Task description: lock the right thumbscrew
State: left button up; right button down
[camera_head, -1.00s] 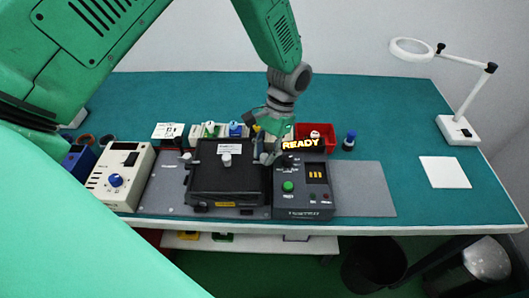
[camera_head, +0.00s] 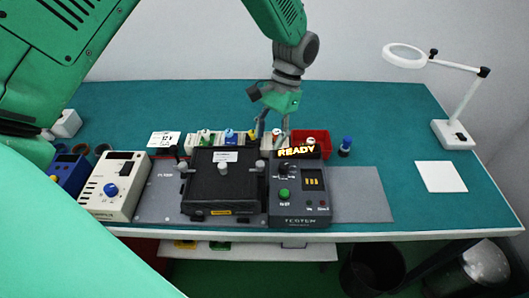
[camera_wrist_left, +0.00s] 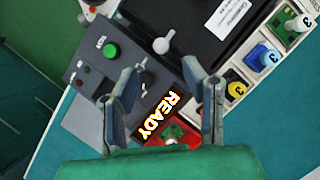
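The black fixture box (camera_head: 225,196) with a white label sits on a grey base plate. The right thumbscrew (camera_head: 260,165) is a small light-grey knob at its right edge; in the left wrist view its knob and lever (camera_wrist_left: 162,44) show beside the box. My left gripper (camera_head: 270,137) is above and behind the right thumbscrew, apart from it. In the left wrist view its two fingers (camera_wrist_left: 160,72) are spread with nothing between them, and the thumbscrew shows beyond the fingertips. My right gripper is not in view.
The control box (camera_head: 300,200) with its READY sign (camera_head: 297,152) stands just right of the fixture. A red bin (camera_head: 312,140) and a row of small parts are behind. A cream instrument (camera_head: 115,186) is at left, a magnifier lamp (camera_head: 455,130) at right.

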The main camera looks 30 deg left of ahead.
pick_arm(q)
jog(key=v, duration=0.4)
jog(key=shift+w+r, duration=0.15)
dwell(0.4)
